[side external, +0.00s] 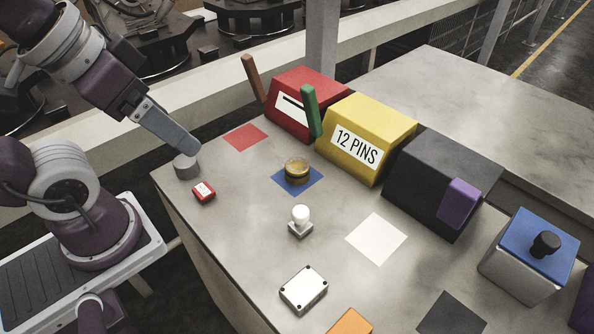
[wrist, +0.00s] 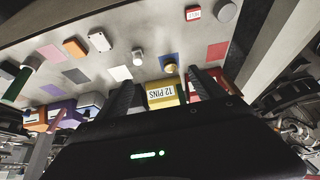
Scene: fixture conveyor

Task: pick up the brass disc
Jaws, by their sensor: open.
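The brass disc (side external: 297,171) is a short, round, golden-brown piece lying on a blue square (side external: 290,184) marked on the grey table, in front of the yellow box. It also shows small in the wrist view, upper right of centre, where the brass disc (wrist: 171,67) appears near the right finger. My gripper (wrist: 163,84) is open, with its two dark fingers apart and no object held between them. In the side view my arm's grey end hangs at the table's left corner, well left of the disc and apart from it.
A grey cylinder (side external: 187,167) and a small red box (side external: 204,192) are near the arm's end. A white-knobbed stamp (side external: 300,221) stands in front of the disc. Red (side external: 300,92), yellow (side external: 352,158) and black (side external: 425,190) boxes line the back. A white box (side external: 304,290) sits in front.

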